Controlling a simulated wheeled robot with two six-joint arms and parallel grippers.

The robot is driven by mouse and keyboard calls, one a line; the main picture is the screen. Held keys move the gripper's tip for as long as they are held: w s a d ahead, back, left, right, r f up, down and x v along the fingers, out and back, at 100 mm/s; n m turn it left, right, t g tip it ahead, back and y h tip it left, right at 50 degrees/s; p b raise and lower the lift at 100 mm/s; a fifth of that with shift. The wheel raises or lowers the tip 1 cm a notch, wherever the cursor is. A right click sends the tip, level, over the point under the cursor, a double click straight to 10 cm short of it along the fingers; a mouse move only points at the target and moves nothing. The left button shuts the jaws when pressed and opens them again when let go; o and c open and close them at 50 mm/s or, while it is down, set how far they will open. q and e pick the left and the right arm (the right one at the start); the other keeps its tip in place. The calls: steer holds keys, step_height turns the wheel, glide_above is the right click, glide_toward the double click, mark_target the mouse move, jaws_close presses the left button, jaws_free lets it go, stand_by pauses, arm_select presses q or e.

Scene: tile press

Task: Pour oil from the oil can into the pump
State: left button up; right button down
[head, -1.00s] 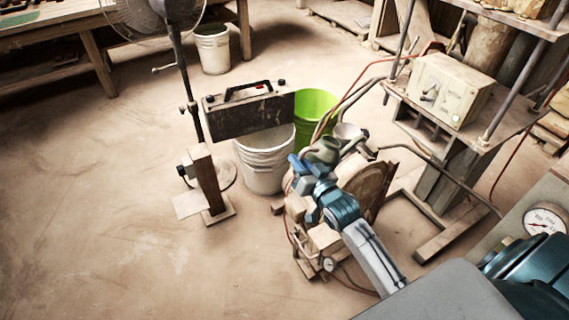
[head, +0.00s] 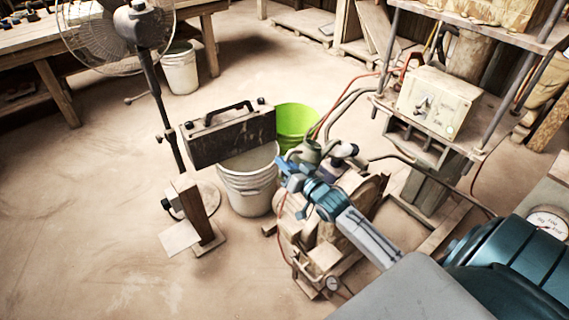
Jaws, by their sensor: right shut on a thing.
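My right gripper (head: 289,172) reaches over the pump from the lower right. It is shut on the grey-green oil can (head: 307,152), which it holds above the far end of the pump. The pump (head: 355,190) is a dusty machine with a rounded wheel-like housing, low on the floor in the middle right. My forearm and gripper hide part of it. Close behind the can is a pale, partly hidden fitting (head: 345,150). I cannot tell whether the can's spout touches the pump or whether oil flows. My left gripper is not in view.
A white bucket (head: 247,192) and a green bucket (head: 296,122) stand just beyond the pump. A fan (head: 118,38) stands at the left. A metal rack with a control box (head: 440,103) is at the right.

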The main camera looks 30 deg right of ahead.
mark_target(287, 156)
steer(key=shift+r, duration=0.25)
steer(key=shift+d+r+m+p, duration=0.25)
steer(key=shift+r+m+p, duration=0.25)
steer(key=shift+r+p, duration=0.95)
steer(key=shift+f+p, duration=0.3)
steer(key=shift+p, duration=0.2)
steer(key=shift+r, duration=0.1)
steer(key=shift+d+r+m+p, duration=0.2)
steer(key=shift+r+m+p, duration=0.1)
steer(key=shift+r+p, duration=0.3)
steer(key=shift+d+r+m+p, duration=0.2)
steer(key=shift+r+m+p, duration=0.15)
steer(key=shift+p, duration=0.4)
steer(key=shift+r, duration=0.15)
steer(key=shift+d+r+m+p, duration=0.35)
steer(key=shift+r+p, duration=0.15)
steer(key=shift+p, duration=0.4)
stand_by(0.6)
